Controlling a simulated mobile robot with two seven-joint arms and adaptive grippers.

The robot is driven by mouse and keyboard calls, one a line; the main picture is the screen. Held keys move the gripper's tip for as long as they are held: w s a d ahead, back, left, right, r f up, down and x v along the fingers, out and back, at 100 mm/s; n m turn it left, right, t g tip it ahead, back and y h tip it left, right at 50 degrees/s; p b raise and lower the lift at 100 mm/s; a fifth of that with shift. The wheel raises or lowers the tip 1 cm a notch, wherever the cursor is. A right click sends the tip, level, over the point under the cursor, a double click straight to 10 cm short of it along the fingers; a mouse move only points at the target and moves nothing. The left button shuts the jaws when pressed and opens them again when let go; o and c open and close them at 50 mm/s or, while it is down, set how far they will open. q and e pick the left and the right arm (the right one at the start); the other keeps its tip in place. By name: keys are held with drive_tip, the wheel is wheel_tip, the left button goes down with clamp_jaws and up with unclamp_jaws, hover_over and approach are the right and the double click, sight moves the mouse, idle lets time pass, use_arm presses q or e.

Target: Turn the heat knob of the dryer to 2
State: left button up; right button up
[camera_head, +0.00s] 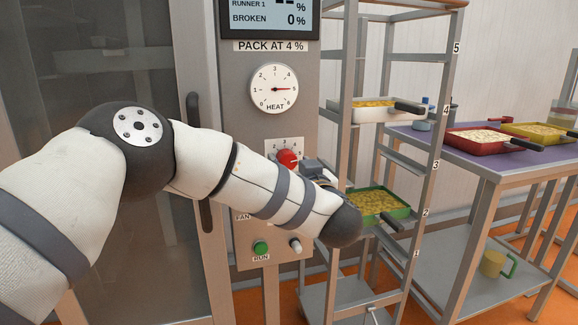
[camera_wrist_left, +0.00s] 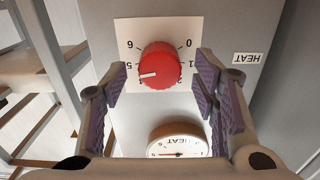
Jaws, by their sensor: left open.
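The red heat knob (camera_head: 287,160) sits on the dryer's grey panel, partly hidden by my left arm. In the left wrist view, which is upside down, the knob (camera_wrist_left: 161,62) is on a white numbered plate (camera_wrist_left: 126,28), its white mark pointing left near 5. In the head view my left gripper (camera_head: 316,170) is mostly hidden behind my forearm. The round HEAT gauge (camera_head: 274,88) above has its needle at about 5. My right gripper is not in view.
A green RUN button (camera_head: 261,248) and a light knob (camera_head: 295,244) are below on the panel. A display (camera_head: 268,16) is above. A rack (camera_head: 345,60) with filled trays stands close at right, then a table (camera_head: 420,135) with trays. The dryer door handle (camera_head: 196,150) is at left.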

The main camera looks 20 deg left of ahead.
use_arm(q)
drive_tip(key=shift+x, duration=0.9)
drive_tip(key=c, duration=1.2)
drive_tip(key=shift+o, duration=0.2)
